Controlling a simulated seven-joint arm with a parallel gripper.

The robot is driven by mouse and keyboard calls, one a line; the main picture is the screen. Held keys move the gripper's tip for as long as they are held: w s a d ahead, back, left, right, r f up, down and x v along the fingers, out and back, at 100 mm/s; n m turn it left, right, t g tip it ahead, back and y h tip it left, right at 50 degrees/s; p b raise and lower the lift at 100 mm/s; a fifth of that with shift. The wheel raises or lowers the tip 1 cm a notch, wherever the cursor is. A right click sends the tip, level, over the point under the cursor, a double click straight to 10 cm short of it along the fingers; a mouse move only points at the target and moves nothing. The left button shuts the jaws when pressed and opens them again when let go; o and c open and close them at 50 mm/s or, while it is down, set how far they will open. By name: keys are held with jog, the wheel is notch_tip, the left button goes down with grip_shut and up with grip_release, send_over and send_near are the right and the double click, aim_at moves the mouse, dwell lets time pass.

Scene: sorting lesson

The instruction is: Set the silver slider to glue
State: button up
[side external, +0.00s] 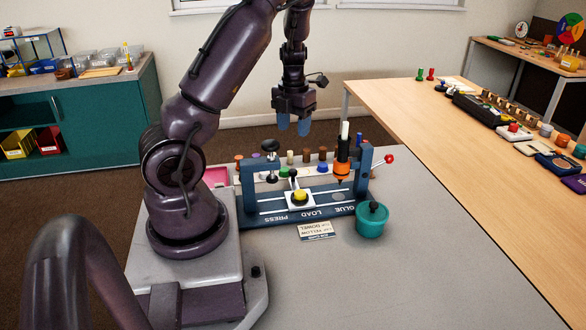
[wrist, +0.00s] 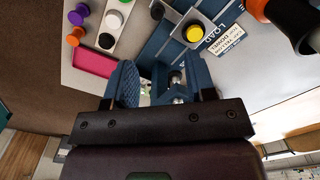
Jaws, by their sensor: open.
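A blue station with a rail (side external: 262,211) lies on the grey table, marked PRESS, LOAD and GLUE. The silver-white slider (side external: 289,203) sits on the rail at LOAD, in the middle, carrying a yellow round piece (side external: 300,196). An orange and black glue dispenser (side external: 342,166) stands over the GLUE end, right of the slider. A black press (side external: 270,161) stands at the PRESS end. My gripper (side external: 293,125) is open and empty, pointing down above the station's back side. In the wrist view the yellow piece (wrist: 194,33) shows beyond the open fingers (wrist: 160,78).
A teal pot (side external: 370,222) with a black knob stands right of the station. A label card (side external: 315,231) lies in front. Several coloured pegs stand behind on a strip, beside a pink tray (side external: 215,177). The table's front right is clear.

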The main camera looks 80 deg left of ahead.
aim_at(294, 170)
notch_tip(294, 170, down, 13)
jog(key=shift+a+f, duration=0.1)
dwell(0.4)
grip_shut()
